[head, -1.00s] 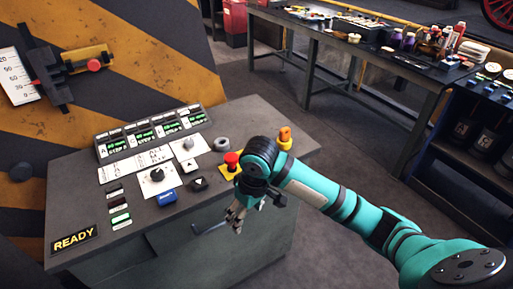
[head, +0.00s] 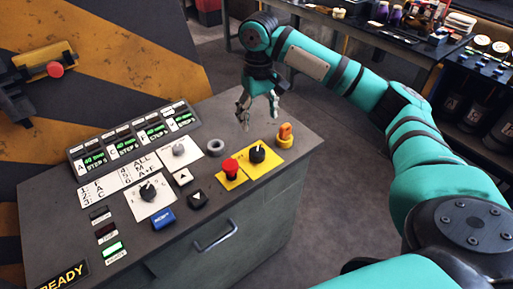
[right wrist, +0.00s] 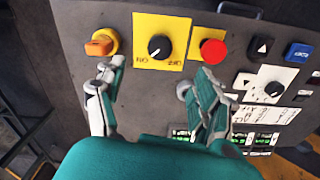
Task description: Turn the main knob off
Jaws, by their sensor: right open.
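The main knob (head: 257,154) is black and sits on a yellow plate at the right end of the grey console. In the right wrist view the main knob (right wrist: 160,46) shows a white mark pointing toward the labelled edge, seemingly nearer ON than OFF. My right gripper (head: 258,114) is open and empty, above the console's back right edge, beyond the knob and apart from it. In the right wrist view its fingers (right wrist: 150,80) are spread, with the knob ahead of the gap. My left gripper is not in view.
A red mushroom button (head: 231,168) stands close left of the knob. An orange switch (head: 285,132) stands close right. Another black knob (head: 148,192) is on a white plate. A cluttered workbench (head: 350,22) stands behind.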

